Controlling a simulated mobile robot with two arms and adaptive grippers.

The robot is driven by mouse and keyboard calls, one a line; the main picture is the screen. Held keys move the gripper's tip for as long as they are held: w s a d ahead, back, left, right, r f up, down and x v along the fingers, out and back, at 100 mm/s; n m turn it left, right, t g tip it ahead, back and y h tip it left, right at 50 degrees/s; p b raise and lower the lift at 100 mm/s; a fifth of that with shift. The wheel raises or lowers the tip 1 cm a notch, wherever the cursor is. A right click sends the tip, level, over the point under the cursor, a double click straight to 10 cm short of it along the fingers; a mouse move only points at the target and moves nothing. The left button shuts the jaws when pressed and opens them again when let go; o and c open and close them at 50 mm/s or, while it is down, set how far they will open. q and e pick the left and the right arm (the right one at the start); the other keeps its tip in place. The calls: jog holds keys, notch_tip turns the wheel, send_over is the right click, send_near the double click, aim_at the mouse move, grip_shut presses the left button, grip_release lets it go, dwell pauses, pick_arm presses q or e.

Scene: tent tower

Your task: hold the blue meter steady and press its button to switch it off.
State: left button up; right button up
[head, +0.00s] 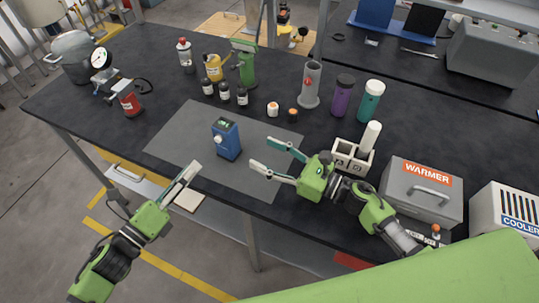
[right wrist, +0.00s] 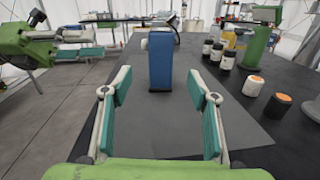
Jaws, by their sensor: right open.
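The blue meter (head: 226,140) stands upright on the grey mat, with a small greenish display on its top and a pale round knob on its side. In the right wrist view the meter (right wrist: 160,65) stands ahead, between and beyond the fingertips. I cannot make out which part is its button. My right gripper (head: 261,155) is open and empty, to the right of the meter and apart from it. My left gripper (head: 191,171) is in front and left of the meter, by the table's front edge, its fingers apart and empty; it also shows in the right wrist view (right wrist: 98,43).
The grey mat (head: 180,142) is otherwise clear around the meter. Small dark bottles (head: 224,92) and two small capped jars (head: 273,108) stand behind it. A white rack (head: 350,157) and the warmer box (head: 420,190) stand to the right.

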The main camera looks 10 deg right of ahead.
aim_at(235, 141)
jog(key=shift+d+f+n, duration=0.1)
jog(key=shift+f+n, duration=0.15)
jog(key=shift+n, duration=0.05)
jog(key=shift+w, duration=0.2)
jog(key=x, duration=1.3)
jog(key=shift+a+f, duration=0.2)
jog(key=shift+a, duration=0.05)
jog(key=c, duration=1.4)
